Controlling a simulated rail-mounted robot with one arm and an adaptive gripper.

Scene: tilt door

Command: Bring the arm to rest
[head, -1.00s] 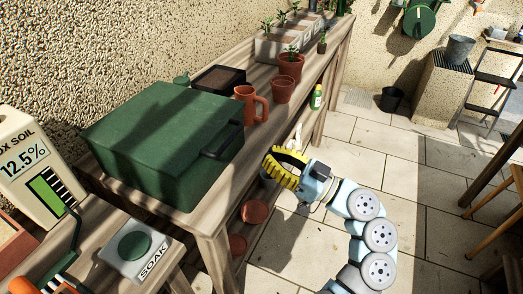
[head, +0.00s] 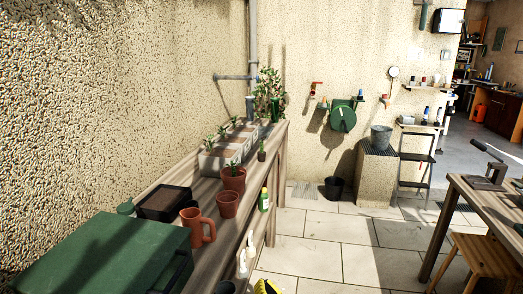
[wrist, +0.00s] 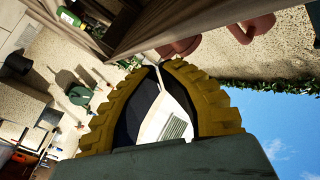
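My gripper, with yellow ribbed fingers, shows only as a small yellow piece (head: 267,287) at the bottom edge of the head view, beside the bench front. In the wrist view, my gripper (wrist: 161,64) has its two curved fingers with their tips close together. A white thing with a grey striped patch (wrist: 176,125) shows between the fingers. I cannot tell whether they grip it or it lies behind them. A white pointed thing (head: 244,258) also shows near the gripper in the head view. The rest of my arm is out of the head view.
A table (head: 485,208) and stool (head: 490,255) stand at right. The paved floor (head: 340,235) between is clear.

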